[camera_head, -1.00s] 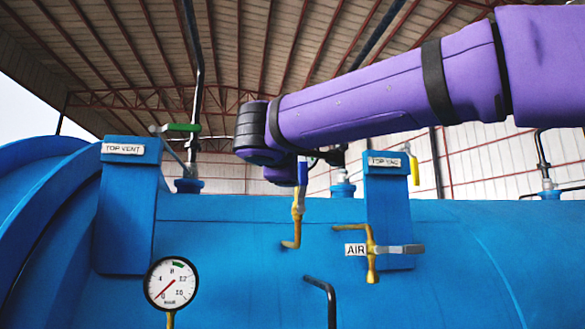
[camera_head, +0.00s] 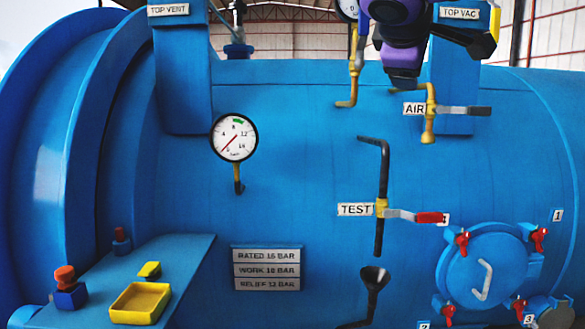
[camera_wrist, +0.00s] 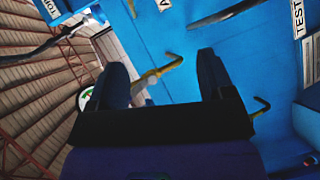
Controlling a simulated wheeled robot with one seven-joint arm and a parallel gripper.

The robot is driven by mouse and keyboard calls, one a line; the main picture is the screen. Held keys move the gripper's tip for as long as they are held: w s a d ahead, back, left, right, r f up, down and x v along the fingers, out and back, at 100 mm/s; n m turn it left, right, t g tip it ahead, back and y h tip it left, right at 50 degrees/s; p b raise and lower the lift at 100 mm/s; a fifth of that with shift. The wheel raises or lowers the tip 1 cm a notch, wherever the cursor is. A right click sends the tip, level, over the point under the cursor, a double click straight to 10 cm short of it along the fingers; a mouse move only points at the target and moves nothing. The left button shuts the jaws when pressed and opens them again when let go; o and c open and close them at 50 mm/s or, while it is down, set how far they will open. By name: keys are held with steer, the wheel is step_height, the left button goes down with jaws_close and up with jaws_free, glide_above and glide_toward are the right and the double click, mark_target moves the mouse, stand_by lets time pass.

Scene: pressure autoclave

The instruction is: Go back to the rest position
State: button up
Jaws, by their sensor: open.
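My gripper shows in the head view (camera_head: 415,40) at the top, right of centre, as a purple and black end in front of the blue autoclave (camera_head: 310,170). It partly covers the space between the TOP VENT and TOP VAC posts. In the wrist view, the two dark fingers of my gripper (camera_wrist: 163,80) stand wide apart with nothing held between them. A yellow pipe (camera_wrist: 165,72) of the autoclave shows beyond the gap. The rest of my arm is mostly outside the head view.
The AIR valve (camera_head: 430,112) is just below and right of my gripper. The TEST valve (camera_head: 382,210) with its red handle is lower. A gauge (camera_head: 234,137), a small hatch (camera_head: 482,265) and a blue shelf (camera_head: 190,262) with a yellow tray (camera_head: 140,303) are around.

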steer(key=s+d+f+m+g+y, duration=0.2)
steer(key=s+d+f+m, duration=0.1)
steer(key=s+f, duration=0.4)
steer(key=s+d+f+m+g+y, duration=0.2)
steer(key=s+d+f+m, duration=0.2)
steer(key=s+f, duration=0.3)
steer(key=s+d+f+m+g+y, duration=0.3)
steer(key=s+f, duration=0.4)
steer(key=f, duration=0.5)
steer(key=shift+s+d+f, duration=0.15)
steer(key=shift+s+f, duration=0.2)
steer(key=shift+s, duration=0.05)
